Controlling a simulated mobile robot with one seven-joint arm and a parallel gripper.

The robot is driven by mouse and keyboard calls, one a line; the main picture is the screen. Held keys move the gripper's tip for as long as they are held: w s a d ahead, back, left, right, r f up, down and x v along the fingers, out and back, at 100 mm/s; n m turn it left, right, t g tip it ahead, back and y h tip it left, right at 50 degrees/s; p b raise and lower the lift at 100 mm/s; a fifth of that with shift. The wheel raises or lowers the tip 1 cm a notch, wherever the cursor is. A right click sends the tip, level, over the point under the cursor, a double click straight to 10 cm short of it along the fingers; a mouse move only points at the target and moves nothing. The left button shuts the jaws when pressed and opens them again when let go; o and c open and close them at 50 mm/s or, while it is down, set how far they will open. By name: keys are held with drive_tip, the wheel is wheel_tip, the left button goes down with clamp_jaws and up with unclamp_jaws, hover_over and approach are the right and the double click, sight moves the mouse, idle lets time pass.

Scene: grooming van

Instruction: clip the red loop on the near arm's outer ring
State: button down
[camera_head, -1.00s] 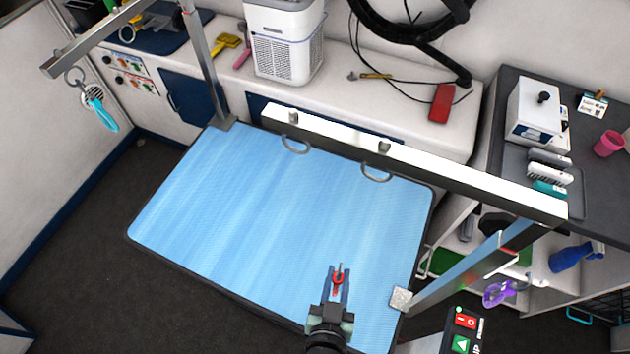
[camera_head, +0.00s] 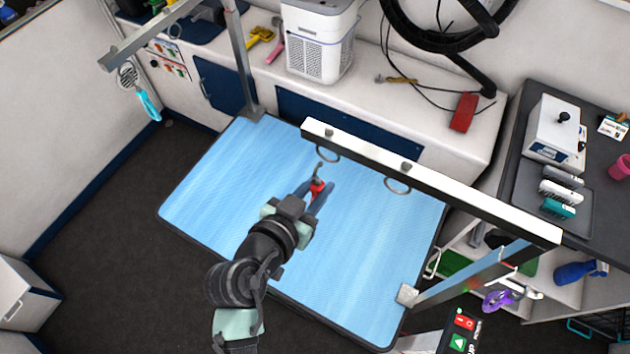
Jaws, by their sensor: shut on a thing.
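My gripper (camera_head: 321,193) is shut on the red loop (camera_head: 317,187), above the blue table mat. A small metal clip (camera_head: 319,169) sticks out beyond the fingertips, pointing toward the near arm. The near arm (camera_head: 430,182) is a pale bar running from the post at right to a free end at upper left. Its outer ring (camera_head: 328,158) hangs near the free end; its other ring (camera_head: 397,190) hangs closer to the post. The clip tip appears just below and left of the outer ring; I cannot tell whether they touch.
The blue grooming table (camera_head: 225,190) is otherwise bare. The near arm's post (camera_head: 470,275) stands at right. A white box-shaped unit (camera_head: 318,45) stands on the back counter.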

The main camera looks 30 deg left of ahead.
drive_tip(key=shift+w+p, duration=0.35)
drive_tip(key=shift+w, duration=1.5)
drive_tip(key=shift+s+f+b, duration=0.1)
drive_tip(key=shift+f+b, duration=0.6)
drive_tip(key=shift+b, duration=0.05)
drive_tip(key=c, duration=0.6)
unclamp_jaws()
drive_tip(key=shift+p+v, duration=0.6)
drive_tip(key=shift+v, duration=2.9)
drive_tip(key=shift+s, duration=0.1)
